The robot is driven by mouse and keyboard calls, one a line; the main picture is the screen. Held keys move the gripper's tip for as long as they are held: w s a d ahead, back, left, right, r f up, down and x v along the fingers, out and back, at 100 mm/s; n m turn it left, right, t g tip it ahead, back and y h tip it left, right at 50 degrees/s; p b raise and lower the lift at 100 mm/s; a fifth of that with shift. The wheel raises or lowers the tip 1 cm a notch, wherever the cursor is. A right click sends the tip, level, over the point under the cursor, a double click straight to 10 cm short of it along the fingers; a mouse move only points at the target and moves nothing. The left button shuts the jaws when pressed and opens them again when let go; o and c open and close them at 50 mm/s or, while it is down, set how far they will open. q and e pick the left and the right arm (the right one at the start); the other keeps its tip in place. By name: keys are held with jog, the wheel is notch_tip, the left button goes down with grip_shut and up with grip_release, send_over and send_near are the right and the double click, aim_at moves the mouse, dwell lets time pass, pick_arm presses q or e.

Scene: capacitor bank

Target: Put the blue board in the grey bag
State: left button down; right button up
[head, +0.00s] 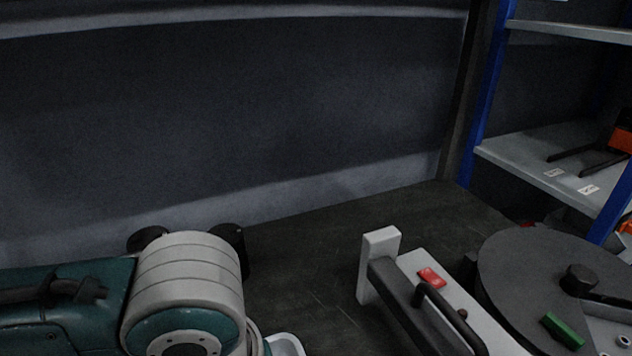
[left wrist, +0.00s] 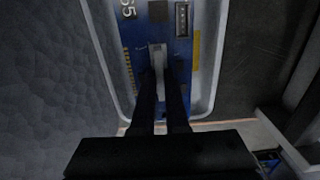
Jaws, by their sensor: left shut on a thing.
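The blue board (left wrist: 181,50) shows in the left wrist view, with a dark chip, a connector, yellow strips and a pale number on it. It is framed by the pale rim of a rounded tray (left wrist: 213,80). My left gripper (left wrist: 160,85) has its two dark fingers together, shut on the grey tab in the middle of the board. Whether the board rests in the tray or is above it I cannot tell. In the head view my left arm hides the board and gripper. I cannot make out a grey bag. My right gripper is not in view.
In the head view, a corner of the pale tray (head: 286,343) shows beside my left arm. A grey device (head: 381,250) with a red button and black handle stands to the right, beside a large dark disc (head: 530,270). A blue-posted shelf (head: 545,165) stands at far right. Dark bench between is clear.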

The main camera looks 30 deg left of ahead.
pick_arm(q)
jog(key=shift+f+b, duration=0.85)
jog(key=shift+f, duration=1.95)
jog(key=shift+f, duration=0.2)
jog(key=c, duration=0.9)
grip_release()
jog(key=shift+r, duration=0.1)
